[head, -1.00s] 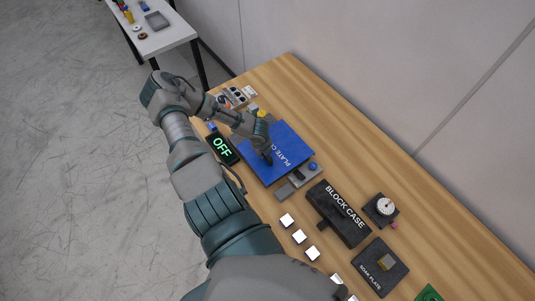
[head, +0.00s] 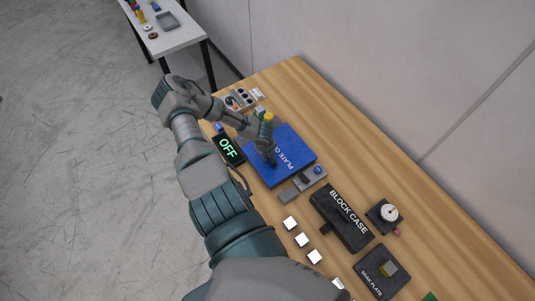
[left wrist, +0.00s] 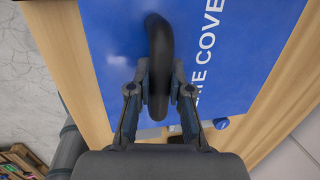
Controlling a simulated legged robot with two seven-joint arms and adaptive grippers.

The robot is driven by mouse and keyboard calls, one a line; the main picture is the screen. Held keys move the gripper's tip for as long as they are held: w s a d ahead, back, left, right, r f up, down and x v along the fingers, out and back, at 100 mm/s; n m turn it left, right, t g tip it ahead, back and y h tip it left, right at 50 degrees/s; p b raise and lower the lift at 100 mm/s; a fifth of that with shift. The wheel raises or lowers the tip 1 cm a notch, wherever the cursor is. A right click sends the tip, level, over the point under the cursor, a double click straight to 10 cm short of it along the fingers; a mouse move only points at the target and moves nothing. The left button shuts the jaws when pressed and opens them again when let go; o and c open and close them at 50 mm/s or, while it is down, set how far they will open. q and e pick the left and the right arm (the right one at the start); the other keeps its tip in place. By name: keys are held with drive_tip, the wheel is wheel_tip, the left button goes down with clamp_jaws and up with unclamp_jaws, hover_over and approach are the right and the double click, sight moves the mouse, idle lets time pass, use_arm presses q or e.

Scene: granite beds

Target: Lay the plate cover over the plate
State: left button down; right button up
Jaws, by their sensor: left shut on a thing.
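The plate cover (head: 296,151) is a blue flat sheet with white lettering, at the middle of the wooden table in the head view. It fills much of the left wrist view (left wrist: 112,75). My left gripper (head: 272,162) is over the cover. In the left wrist view its fingers (left wrist: 160,98) are shut on the cover's black curved handle (left wrist: 158,40). The plate cannot be made out; anything under the cover is hidden, and I cannot tell how high the cover sits. My right gripper is not in view.
A display reading OFF (head: 229,149) stands left of the cover. A grey device (head: 309,178) lies close to its lower right edge. The black block case (head: 342,217), a dial gauge (head: 388,212), the soak plate (head: 370,284) and white blocks (head: 302,240) are nearer. The table's right strip is clear.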

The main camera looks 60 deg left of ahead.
use_arm(q)
drive_tip(key=shift+f+b, duration=0.3)
drive_tip(key=shift+f, duration=0.5)
idle(0.9)
drive_tip(key=c, duration=1)
unclamp_jaws()
drive_tip(key=shift+d, duration=0.1)
wheel_tip(320, 180, up, 12)
drive_tip(key=s+d, duration=0.1)
drive_tip(key=s, duration=0.1)
drive_tip(key=shift+f, duration=0.2)
